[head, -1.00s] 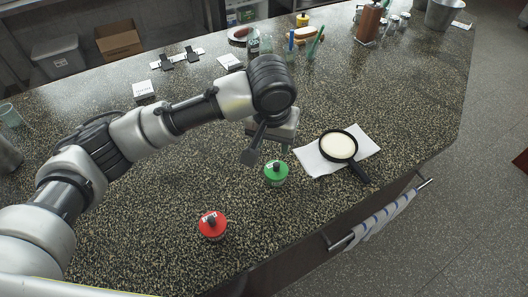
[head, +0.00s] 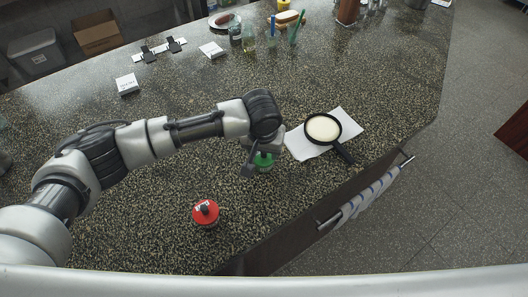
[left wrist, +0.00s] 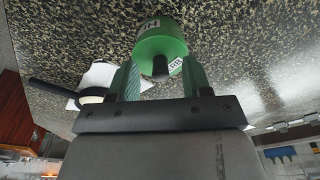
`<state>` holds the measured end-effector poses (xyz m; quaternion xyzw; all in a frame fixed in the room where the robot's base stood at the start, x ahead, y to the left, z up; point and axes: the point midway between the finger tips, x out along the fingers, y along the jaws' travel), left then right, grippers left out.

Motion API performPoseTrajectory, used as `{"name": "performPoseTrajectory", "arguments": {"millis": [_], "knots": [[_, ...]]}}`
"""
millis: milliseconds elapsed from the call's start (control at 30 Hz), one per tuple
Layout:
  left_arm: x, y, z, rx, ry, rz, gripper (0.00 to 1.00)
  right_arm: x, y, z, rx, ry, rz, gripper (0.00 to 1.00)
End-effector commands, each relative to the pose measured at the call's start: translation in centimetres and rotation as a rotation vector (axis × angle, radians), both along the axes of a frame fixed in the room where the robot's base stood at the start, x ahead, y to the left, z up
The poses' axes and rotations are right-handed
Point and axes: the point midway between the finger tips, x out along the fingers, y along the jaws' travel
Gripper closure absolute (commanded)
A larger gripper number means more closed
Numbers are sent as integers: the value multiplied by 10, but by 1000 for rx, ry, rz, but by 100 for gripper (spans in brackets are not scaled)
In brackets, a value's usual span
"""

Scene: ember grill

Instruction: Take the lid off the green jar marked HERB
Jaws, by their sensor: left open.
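The green jar (head: 264,163) stands on the speckled counter, partly hidden behind my left gripper (head: 256,162). In the left wrist view the green jar's lid (left wrist: 160,40) shows with a dark knob (left wrist: 160,68) and a white label, only partly readable. My left gripper (left wrist: 160,72) is open there, its two fingers apart with the knob between or just beyond their tips; I cannot tell whether they touch it. The lid sits on the jar. My right gripper is not in view.
A red-lidded jar (head: 206,213) stands nearer the front. A black pan with pale contents (head: 323,128) rests on white paper (head: 299,146) to the right, its handle toward the counter edge. A striped towel (head: 370,194) hangs on the front rail. Small white boxes (head: 127,84) stand farther back.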

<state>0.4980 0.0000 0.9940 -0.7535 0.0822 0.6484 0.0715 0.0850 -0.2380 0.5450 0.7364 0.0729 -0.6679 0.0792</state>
Motion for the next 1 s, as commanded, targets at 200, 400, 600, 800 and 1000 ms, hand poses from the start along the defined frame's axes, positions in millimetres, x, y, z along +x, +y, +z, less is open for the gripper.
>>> {"name": "performPoseTrajectory", "arguments": {"millis": [200, 400, 600, 800, 1000], "knots": [[0, 0, -2, 0, -1, -1, 51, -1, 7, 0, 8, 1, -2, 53], [0, 0, -1, 0, -1, -1, 79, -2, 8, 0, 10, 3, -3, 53], [0, 0, -1, 0, -1, 0, 100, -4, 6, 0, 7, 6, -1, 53], [0, 0, -1, 0, -1, 0, 100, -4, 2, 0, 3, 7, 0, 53], [1, 0, 5, -1, -2, 0, 100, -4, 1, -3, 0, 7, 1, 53]]}}
